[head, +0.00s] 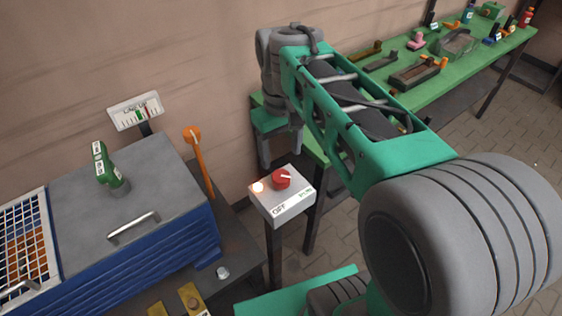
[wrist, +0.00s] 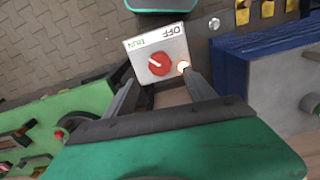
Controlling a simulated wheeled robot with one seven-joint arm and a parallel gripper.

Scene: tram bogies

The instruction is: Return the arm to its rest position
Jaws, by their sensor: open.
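My arm reaches from the lower right of the head view up to a raised grey elbow, then down to my gripper (head: 281,156). The gripper is open and empty, fingers pointing down above a grey switch box (head: 284,204). The box has a red knob (head: 281,179), a lit lamp (head: 258,187) and OFF and RUN labels. In the wrist view the red knob (wrist: 159,63) shows between and beyond the spread fingers (wrist: 160,80), with no visible contact. Its white pointer leans towards the RUN side.
A blue cabinet (head: 174,248) with a grey top, a green handheld device (head: 107,170) and a gauge (head: 135,111) stands left. An orange-knobbed lever (head: 199,160) rises beside it. A green workbench (head: 470,74) with several tools runs behind my arm. Paved floor (head: 515,125) shows at right.

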